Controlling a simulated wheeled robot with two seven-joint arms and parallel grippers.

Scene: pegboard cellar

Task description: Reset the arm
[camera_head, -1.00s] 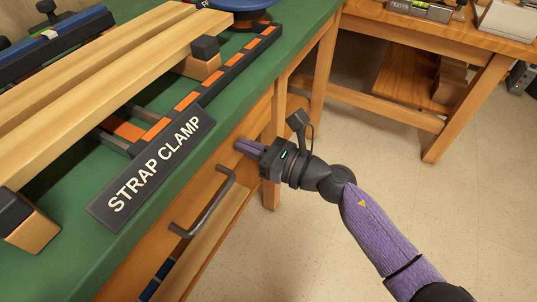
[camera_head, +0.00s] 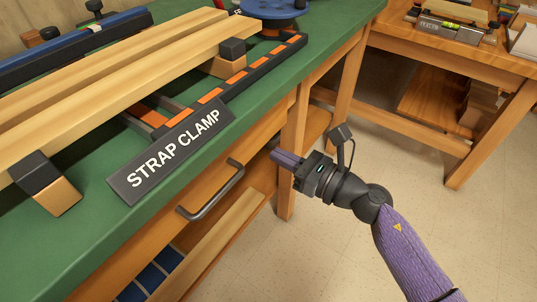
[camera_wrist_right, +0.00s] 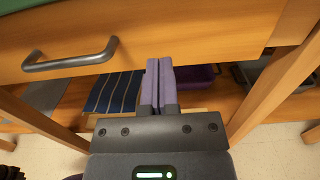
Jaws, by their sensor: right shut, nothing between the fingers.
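My right gripper (camera_head: 287,158) is shut and empty in the head view. It is in front of the green-topped workbench (camera_head: 275,87), to the right of the drawer's dark handle (camera_head: 212,193) and apart from it. In the right wrist view its two purple fingers (camera_wrist_right: 158,72) are pressed together, with the drawer handle (camera_wrist_right: 70,60) to their left. My right arm comes in from the lower right. My left gripper is in neither view.
A strap clamp sign (camera_head: 172,150), wooden boards (camera_head: 110,70) and a black-and-orange clamp rail (camera_head: 240,83) lie on the bench. A lower shelf holds a blue striped cloth (camera_wrist_right: 115,92). A second wooden bench (camera_head: 470,55) stands at the back right. The floor between is clear.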

